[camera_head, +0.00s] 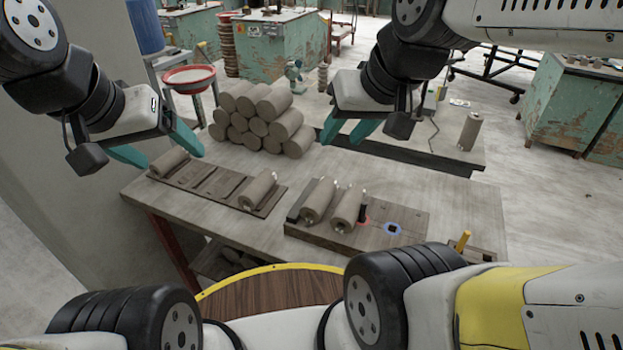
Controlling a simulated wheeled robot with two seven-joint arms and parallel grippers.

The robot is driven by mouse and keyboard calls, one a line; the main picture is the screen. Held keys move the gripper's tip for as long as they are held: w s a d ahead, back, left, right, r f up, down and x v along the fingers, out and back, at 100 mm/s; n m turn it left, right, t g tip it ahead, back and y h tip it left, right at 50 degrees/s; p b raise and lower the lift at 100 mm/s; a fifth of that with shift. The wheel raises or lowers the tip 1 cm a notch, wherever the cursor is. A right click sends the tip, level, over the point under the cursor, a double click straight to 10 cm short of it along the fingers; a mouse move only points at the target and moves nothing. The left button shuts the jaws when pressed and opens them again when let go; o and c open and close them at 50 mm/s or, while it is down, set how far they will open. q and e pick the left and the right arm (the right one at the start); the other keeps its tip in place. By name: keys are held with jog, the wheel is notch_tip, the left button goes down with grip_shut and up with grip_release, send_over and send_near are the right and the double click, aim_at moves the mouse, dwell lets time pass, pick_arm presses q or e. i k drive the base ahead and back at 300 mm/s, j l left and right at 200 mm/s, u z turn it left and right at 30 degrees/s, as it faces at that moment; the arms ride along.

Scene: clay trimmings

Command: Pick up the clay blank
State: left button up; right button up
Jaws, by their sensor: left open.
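Several grey-brown clay cylinders are in view, and I cannot tell which one is the clay blank of the task. One clay cylinder (169,163) lies at the left end of a dark slotted rack (215,181), and another (258,189) lies at its right end. Two more cylinders (318,200) (346,210) lie on a wooden board fixture (390,250). My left gripper (174,158) is open, its teal fingers apart above the rack's left cylinder; contact is not visible. My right gripper (340,141) is open and empty behind the board fixture, right of the stack.
A stack of clay cylinders (262,118) stands at the table's back. The worktable (150,199) has free room around the rack. A back table (430,152) bears an upright cylinder (469,132). A red-rimmed basin (189,78) stands behind at left.

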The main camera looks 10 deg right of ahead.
aim_at(252, 196)
jog(key=j+z, duration=1.05)
